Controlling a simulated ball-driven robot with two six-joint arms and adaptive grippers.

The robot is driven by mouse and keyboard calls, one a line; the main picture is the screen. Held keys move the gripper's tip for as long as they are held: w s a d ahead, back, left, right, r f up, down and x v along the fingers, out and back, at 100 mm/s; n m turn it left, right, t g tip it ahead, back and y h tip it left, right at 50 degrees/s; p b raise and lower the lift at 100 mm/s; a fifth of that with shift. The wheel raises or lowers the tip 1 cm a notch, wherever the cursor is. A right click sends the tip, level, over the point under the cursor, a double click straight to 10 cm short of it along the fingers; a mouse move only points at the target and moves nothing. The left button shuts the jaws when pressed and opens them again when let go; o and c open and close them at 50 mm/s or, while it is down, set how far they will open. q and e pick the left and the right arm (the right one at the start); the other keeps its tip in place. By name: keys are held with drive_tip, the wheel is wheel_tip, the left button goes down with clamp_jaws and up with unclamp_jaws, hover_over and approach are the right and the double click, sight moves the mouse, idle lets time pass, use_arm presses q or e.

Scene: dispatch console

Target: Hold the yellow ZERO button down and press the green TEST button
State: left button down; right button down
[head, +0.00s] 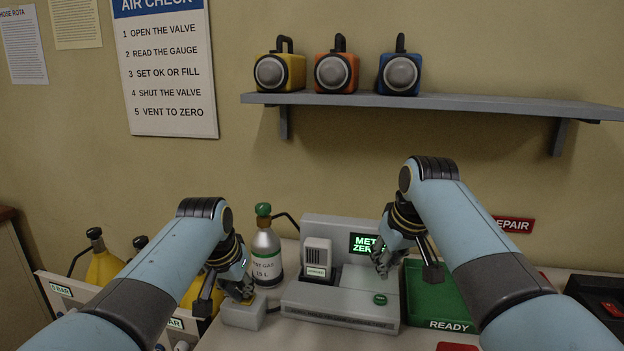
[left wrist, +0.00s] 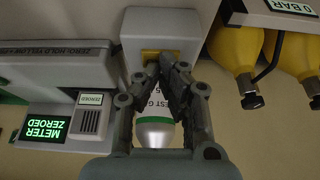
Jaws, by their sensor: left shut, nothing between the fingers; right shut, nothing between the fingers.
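The yellow ZERO button (left wrist: 149,55) sits on a small grey box (head: 243,315) left of the console. My left gripper (head: 243,293) is shut and empty, with its fingertips on or just over the yellow button and hiding part of it. The left wrist view shows the same fingertips (left wrist: 163,65) at the button. The green TEST button (head: 380,299) is on the grey console (head: 335,303). My right gripper (head: 383,272) is shut and empty, above and a little behind the green button, apparently apart from it. The lit display (head: 364,244) reads METER ZEROED.
A test gas bottle (head: 265,252) with a green cap stands behind the grey box, close to my left gripper. A green READY tray (head: 437,295) lies right of the console. Yellow cylinders (head: 104,265) stand at the left. A shelf (head: 430,103) with three lamps is on the wall.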

drive_tip(key=shift+r, duration=0.35)
